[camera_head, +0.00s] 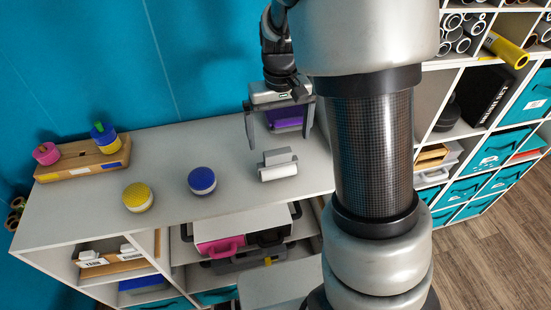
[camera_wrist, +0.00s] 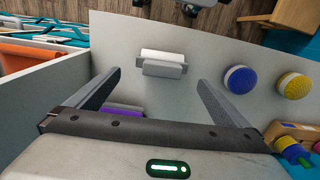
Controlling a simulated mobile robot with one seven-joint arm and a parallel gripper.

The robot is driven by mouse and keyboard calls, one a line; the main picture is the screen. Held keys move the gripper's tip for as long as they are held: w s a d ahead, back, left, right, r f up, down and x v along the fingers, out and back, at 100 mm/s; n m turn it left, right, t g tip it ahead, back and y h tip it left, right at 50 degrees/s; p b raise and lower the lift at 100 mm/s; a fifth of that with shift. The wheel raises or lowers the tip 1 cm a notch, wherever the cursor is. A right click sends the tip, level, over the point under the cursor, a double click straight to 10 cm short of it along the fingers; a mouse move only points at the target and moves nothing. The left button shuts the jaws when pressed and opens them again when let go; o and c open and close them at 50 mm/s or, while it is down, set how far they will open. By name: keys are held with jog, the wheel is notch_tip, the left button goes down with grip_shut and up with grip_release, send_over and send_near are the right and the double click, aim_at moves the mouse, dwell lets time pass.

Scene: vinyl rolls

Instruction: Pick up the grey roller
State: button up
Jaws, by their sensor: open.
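The grey roller (camera_head: 279,157) lies on the white shelf top (camera_head: 235,157). It has a grey block-like body with a white cylinder along one side. In the wrist view the roller (camera_wrist: 163,68) lies just beyond the fingertips, roughly centred between them. My gripper (camera_head: 279,143) is open and empty, its fingers pointing down above and behind the roller in the head view. In the wrist view both fingers of my gripper (camera_wrist: 159,79) show spread apart, not touching the roller. Nothing hides the roller in the wrist view.
A purple object (camera_head: 286,116) stands behind the roller, partly hidden by my gripper. A blue-topped round item (camera_head: 202,180) and a yellow-topped one (camera_head: 138,197) sit to the left. A wooden holder (camera_head: 82,163) is farther left. The shelf's front edge is close to the roller.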

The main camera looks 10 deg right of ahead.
aim_at(278, 161)
jog(key=f, duration=1)
jog(key=shift+a+f, duration=0.2)
jog(key=shift+f, duration=0.2)
jog(key=shift+c, duration=0.3)
jog(key=c, duration=0.8)
jog(key=shift+r, duration=0.1)
notch_tip(278, 161, up, 10)
jog(key=o, duration=0.4)
jog(key=c, duration=0.8)
